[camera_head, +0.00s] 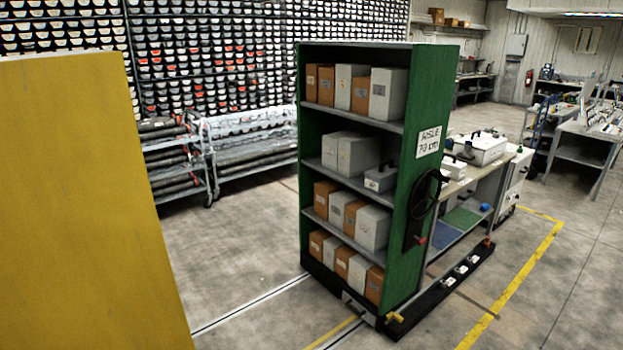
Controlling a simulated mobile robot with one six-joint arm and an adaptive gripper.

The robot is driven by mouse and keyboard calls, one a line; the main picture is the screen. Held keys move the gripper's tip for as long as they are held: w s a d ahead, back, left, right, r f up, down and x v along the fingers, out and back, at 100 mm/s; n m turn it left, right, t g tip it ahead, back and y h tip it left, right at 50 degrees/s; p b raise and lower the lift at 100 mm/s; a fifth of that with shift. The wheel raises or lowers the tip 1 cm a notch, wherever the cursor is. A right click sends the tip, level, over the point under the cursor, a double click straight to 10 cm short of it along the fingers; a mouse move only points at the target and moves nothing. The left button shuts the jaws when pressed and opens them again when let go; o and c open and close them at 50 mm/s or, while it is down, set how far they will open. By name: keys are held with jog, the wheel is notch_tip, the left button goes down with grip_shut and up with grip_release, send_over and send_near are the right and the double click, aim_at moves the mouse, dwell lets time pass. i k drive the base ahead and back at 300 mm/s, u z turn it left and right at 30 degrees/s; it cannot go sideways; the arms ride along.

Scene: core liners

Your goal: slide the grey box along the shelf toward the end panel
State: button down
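A green shelf unit has its end panel (431,166) on the right, with a sign reading "AISLE" and a black handwheel. Several grey boxes stand in it, and I cannot tell which one the task means. On the second shelf from the top (318,168), two upright grey boxes (358,154) stand side by side near the middle. A lower grey box (380,178) with a dark handle-like part on top sits right of them, near the end panel. My gripper is not in view.
The other shelves hold brown and grey boxes (383,97) in rows. A large yellow panel (85,210) blocks the left foreground. Floor rails (250,304) run beneath the unit. A workbench (470,190) stands behind its right side. Open floor (235,245) lies left of the unit.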

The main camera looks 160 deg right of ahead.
aim_at(383, 178)
jog(key=z, duration=0.15)
jog(key=k, duration=0.15)
jog(key=z, duration=3.45)
jog(key=k, duration=0.2)
jog(key=z, duration=1.6)
